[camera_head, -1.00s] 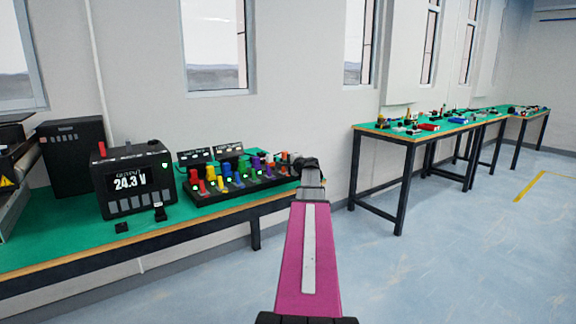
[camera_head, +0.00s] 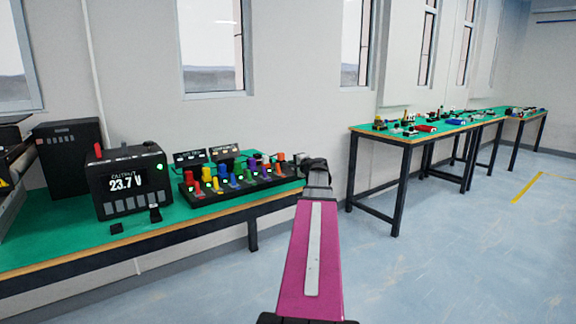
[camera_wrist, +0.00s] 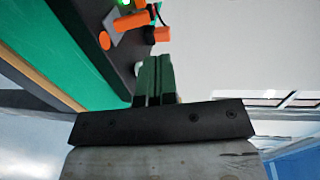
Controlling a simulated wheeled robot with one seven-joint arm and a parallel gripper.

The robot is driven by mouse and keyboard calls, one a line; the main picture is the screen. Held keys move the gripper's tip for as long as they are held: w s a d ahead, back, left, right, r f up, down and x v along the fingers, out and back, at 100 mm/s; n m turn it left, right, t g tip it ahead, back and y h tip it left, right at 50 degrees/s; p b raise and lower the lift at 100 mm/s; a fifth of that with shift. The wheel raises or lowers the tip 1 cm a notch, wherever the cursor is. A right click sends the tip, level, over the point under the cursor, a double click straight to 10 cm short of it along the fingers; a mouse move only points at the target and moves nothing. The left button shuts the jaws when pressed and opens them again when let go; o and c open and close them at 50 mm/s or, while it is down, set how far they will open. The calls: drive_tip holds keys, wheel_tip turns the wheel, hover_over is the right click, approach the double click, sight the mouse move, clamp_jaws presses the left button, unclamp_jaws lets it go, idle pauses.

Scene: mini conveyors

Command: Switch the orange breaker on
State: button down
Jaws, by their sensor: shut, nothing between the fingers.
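The orange breaker (camera_head: 281,168) sits at the right end of a black breaker panel (camera_head: 212,206) on the green-topped table, just left of my gripper (camera_head: 306,162). In the wrist view, orange breaker parts (camera_wrist: 130,21) show at the top beside a lit green light. My gripper's dark fingers (camera_wrist: 155,70) are shut with nothing between them. Their tips point toward the panel's right end. The wrist view shows no clear contact with the orange parts. The breaker's exact lever position is too small and partly cut off to tell.
A black power unit (camera_head: 128,182) reading 23.7 V stands left of the panel. Red, yellow, blue, green and purple breakers line up left of the orange one. The table's wooden front edge (camera_head: 185,229) lies below. More tables stand at the right, with open floor before them.

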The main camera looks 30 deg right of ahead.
drive_tip(key=shift+s+d+r, duration=0.1)
drive_tip(key=shift+s+r, duration=0.15)
drive_tip(key=shift+s, duration=0.6)
drive_tip(key=shift+s+d+r, duration=0.1)
drive_tip(key=shift+s+r, duration=0.15)
drive_tip(key=shift+s, duration=0.6)
drive_tip(key=shift+s+r, duration=0.25)
drive_tip(key=shift+s, duration=0.6)
